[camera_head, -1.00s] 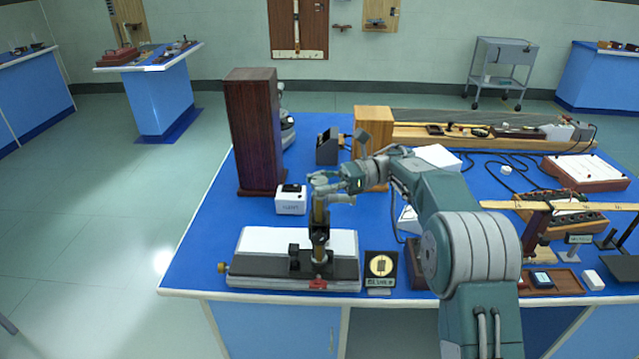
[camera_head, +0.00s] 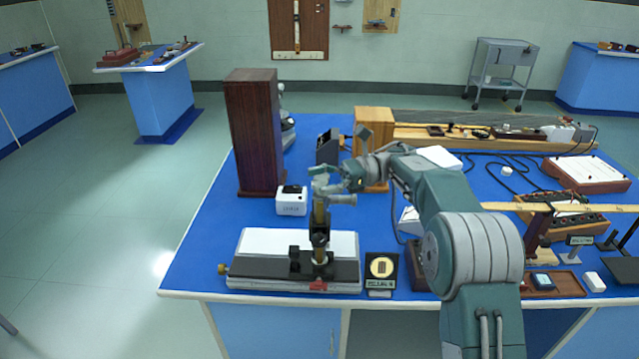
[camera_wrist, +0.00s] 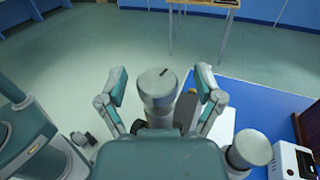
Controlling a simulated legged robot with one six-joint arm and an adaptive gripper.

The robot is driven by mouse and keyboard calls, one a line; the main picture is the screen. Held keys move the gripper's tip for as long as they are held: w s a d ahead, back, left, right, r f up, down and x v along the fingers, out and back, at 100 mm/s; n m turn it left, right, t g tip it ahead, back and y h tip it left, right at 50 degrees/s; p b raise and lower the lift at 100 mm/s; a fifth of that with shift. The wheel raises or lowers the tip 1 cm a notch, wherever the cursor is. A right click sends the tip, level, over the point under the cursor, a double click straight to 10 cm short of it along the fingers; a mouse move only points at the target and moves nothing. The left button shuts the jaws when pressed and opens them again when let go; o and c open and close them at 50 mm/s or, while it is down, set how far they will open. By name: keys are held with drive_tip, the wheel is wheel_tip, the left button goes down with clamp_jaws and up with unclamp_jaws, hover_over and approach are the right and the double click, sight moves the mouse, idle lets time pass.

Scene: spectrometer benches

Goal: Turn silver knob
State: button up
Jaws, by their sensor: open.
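A silver knob (camera_wrist: 157,90) with a short dark mark on its flat top stands between the two fingers of my gripper (camera_wrist: 158,92) in the wrist view. The fingers are apart, one on each side, with visible gaps to the knob. A second pale round part (camera_wrist: 250,149) shows lower right in that view. In the head view my gripper (camera_head: 326,180) is at the top of a brass upright (camera_head: 320,215) on the instrument base (camera_head: 290,272). The knob is hard to make out there among the fingers.
A tall dark wood box (camera_head: 252,135) and a small white device (camera_head: 291,203) stand behind and left of the instrument. A framed card (camera_head: 381,268) stands to its right. The blue bench top (camera_head: 205,255) is clear at the left.

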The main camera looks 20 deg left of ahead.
sight(319, 180)
wheel_tip(319, 180, up, 9)
drive_tip(key=shift+a, duration=0.1)
drive_tip(key=shift+w, duration=0.1)
idle(0.3)
